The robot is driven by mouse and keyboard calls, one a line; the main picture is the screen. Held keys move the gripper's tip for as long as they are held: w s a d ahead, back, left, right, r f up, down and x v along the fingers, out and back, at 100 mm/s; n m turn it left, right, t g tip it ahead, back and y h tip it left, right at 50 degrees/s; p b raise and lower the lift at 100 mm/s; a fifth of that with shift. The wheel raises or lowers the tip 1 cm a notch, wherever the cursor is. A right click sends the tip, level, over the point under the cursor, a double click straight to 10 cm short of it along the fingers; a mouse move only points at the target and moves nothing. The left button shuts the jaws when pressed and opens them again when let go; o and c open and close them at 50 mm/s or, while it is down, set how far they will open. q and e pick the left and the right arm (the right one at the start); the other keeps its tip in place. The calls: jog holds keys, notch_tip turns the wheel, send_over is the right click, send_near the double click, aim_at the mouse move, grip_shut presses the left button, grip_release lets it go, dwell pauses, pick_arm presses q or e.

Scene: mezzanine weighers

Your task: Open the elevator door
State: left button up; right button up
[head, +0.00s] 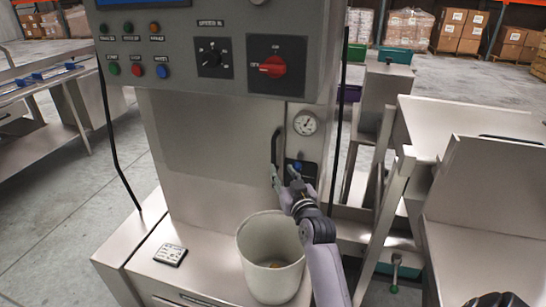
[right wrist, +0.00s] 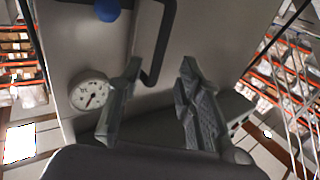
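A grey machine cabinet (head: 200,140) stands in front of me with a closed-looking front panel. A black bar handle (head: 275,148) is on its right part, and beside it is a dark plate with a blue button (head: 298,166). My right gripper (head: 284,173) is open, its fingers at the lower end of the handle. In the right wrist view the gripper (right wrist: 158,85) has its fingers apart, and the bent end of the handle (right wrist: 152,78) shows between them. Whether they touch is unclear. The blue button (right wrist: 107,10) is at the top.
A control panel with a red rotary switch (head: 273,67) is above. A round gauge (head: 305,123) sits above the button. A whitish bucket (head: 252,245) and a small keypad (head: 170,255) are on the ledge below. Metal tables (head: 435,125) crowd the right side.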

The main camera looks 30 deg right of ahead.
aim_at(274, 159)
jog(key=x, duration=0.9)
jog(key=shift+c, duration=0.2)
grip_shut()
jog(key=shift+a, duration=0.1)
dwell(0.4)
